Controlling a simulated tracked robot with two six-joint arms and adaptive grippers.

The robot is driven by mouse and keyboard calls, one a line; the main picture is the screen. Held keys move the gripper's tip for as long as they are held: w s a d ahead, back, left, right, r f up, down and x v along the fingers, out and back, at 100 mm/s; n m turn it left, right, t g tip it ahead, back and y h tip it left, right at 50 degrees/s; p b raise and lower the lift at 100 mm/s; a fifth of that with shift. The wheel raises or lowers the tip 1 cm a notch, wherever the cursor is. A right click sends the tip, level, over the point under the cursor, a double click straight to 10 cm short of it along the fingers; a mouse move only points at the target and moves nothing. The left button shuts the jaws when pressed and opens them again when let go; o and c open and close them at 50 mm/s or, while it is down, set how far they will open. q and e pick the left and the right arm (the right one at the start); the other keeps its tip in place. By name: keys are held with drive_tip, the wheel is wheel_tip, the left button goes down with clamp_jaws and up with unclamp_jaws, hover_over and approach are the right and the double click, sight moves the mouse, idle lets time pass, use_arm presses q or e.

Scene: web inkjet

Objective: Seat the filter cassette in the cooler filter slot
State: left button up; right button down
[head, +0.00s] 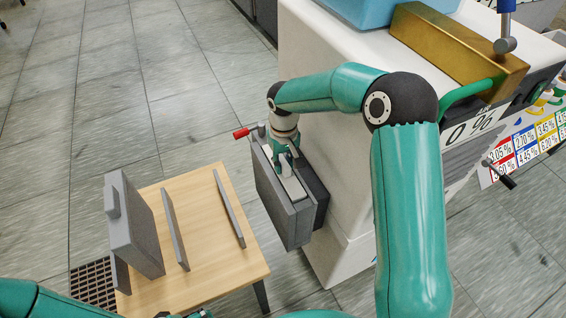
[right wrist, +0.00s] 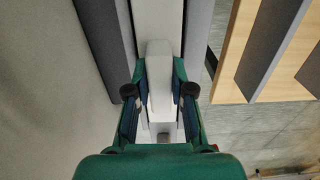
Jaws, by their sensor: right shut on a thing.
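My right gripper (head: 287,163) is shut on the white grip of the filter cassette (head: 292,186), which is pale on top. It points down into the grey cooler filter slot (head: 298,224), an open-topped box on the side of the white machine. The cassette lies between the slot's walls; its lower part is hidden, so I cannot tell how deep it sits. In the right wrist view, my right fingers (right wrist: 160,92) flank the white grip (right wrist: 159,65), with the dark slot wall (right wrist: 104,45) to the left.
A red-handled lever (head: 241,132) sits at the slot's far end. A wooden table (head: 205,255) at left carries upright grey dividers (head: 174,230) and a grey cassette-like block (head: 136,225). The white machine (head: 322,45) stands close on the right. A floor grate (head: 92,284) lies left of the table.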

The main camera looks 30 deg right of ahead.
drive_tip(key=shift+f, duration=0.15)
drive_tip(key=c, duration=1)
unclamp_jaws()
wheel_tip(320, 180, up, 12)
drive_tip(key=shift+r, duration=0.1)
